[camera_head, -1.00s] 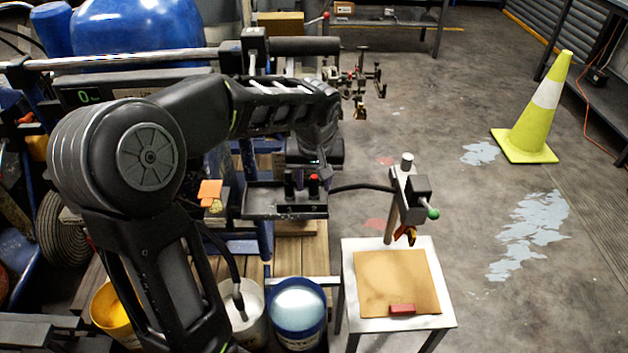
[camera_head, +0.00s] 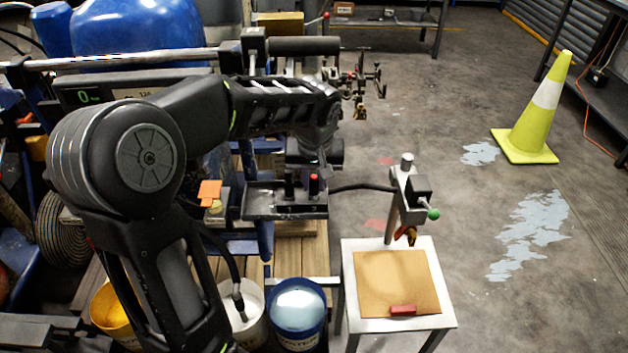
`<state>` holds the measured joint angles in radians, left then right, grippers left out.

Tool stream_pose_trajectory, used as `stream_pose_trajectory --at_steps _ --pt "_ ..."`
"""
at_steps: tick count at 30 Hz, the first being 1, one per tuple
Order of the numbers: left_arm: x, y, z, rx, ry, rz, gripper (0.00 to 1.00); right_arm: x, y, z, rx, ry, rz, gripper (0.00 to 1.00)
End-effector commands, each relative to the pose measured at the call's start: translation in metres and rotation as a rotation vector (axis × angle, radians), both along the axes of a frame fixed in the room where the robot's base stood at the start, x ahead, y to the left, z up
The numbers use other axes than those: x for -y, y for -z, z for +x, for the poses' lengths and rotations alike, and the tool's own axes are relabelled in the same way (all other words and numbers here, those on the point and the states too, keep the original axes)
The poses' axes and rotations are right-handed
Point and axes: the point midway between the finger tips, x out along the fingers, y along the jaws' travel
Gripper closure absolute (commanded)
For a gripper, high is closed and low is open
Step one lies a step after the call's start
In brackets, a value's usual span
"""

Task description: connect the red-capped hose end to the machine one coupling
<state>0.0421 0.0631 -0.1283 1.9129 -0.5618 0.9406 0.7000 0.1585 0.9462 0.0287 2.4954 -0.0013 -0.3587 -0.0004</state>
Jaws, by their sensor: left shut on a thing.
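The red-capped hose end (camera_head: 313,187) stands in a small black tray (camera_head: 262,211) near the middle of the picture. A dark capless-looking piece (camera_head: 289,187) stands upright beside it. My left gripper (camera_head: 316,172) points down just over the red cap and appears shut on that hose end. Its fingertips are small and dark, so the exact contact is hard to see. I cannot pick out the machine one coupling; the machine with a blue tank (camera_head: 140,35) is partly behind my left arm. My right gripper is not in view.
A black hose (camera_head: 362,187) runs right from the tray to a post clamp with a green knob (camera_head: 433,214). Below stand a white side table (camera_head: 349,290), a blue bucket (camera_head: 298,335) and a white bucket (camera_head: 252,335). Floor is open around the yellow cone (camera_head: 540,115).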

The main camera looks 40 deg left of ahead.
Motion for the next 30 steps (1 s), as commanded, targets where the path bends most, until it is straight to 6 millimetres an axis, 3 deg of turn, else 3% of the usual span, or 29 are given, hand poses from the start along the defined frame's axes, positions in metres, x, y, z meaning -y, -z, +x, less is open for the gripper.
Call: stream_pose_trajectory --at_steps 30 --pt "-0.001 -0.012 0.001 0.000 0.000 0.000 1.00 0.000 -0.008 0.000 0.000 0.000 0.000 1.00"
